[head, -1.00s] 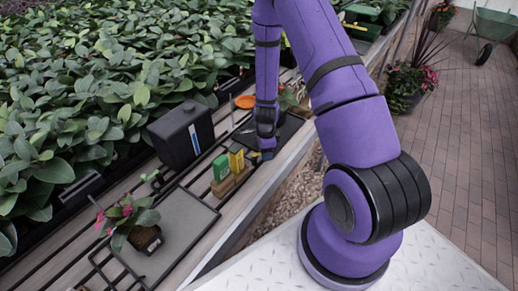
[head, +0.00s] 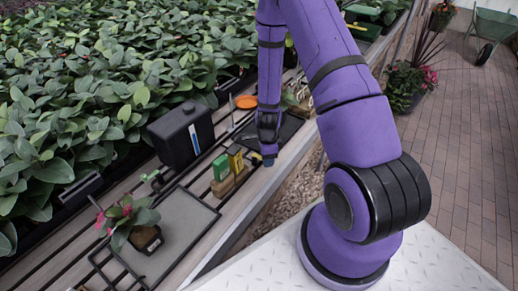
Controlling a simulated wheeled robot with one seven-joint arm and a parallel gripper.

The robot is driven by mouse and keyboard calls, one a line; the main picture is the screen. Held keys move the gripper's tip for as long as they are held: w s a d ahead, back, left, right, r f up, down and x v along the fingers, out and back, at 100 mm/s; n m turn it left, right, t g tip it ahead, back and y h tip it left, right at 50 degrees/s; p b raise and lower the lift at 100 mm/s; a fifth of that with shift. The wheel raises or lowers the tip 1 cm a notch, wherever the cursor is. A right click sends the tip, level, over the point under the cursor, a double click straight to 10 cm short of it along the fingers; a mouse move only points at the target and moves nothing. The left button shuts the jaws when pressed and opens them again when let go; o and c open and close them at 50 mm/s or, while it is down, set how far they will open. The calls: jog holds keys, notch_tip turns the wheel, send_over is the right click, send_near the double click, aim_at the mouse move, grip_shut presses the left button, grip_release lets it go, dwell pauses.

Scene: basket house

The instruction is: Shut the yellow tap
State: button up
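The yellow tap (head: 235,157) looks like a small upright yellow block-shaped piece on a light wooden base (head: 229,184). A similar green piece (head: 221,167) stands just left of it on the same base. The yellow face looks dark and shaded. My gripper (head: 268,160) points down just right of the yellow tap, low over the bench. A narrow gap seems to show between them, but I cannot tell whether they touch. The fingers are small and dark, so their opening cannot be made out.
A black canister (head: 182,136) stands behind the taps. A grey tray (head: 172,230) with a potted pink-flowered plant (head: 129,220) lies front left. Dense foliage fills the left.

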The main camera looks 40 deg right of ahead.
jog(key=shift+w, duration=0.2)
jog(key=shift+r, duration=0.3)
jog(key=shift+d+r, duration=0.1)
jog(key=shift+r, duration=3.15)
jog(key=shift+w+r, duration=0.15)
jog(key=shift+r, duration=0.15)
jog(key=s+a+r+n+t, duration=0.15)
jog(key=r+n, duration=0.25)
jog(key=r, duration=0.5)
jog(key=a+r+n+t+y, duration=0.1)
jog(key=a+r+n, duration=0.2)
jog(key=r, duration=0.5)
jog(key=a+r+n+t, duration=0.1)
jog(key=a+r+n, duration=0.25)
jog(key=r, duration=0.55)
jog(key=s+a+r+n+t+h, duration=0.1)
jog(key=s+a+r+n, duration=0.1)
jog(key=s+r+n, duration=1)
jog(key=s+r, duration=0.3)
jog(key=s, duration=0.3)
jog(key=shift+s+r+t, duration=0.15)
jog(key=shift+r+t, duration=0.2)
jog(key=shift+r, duration=0.05)
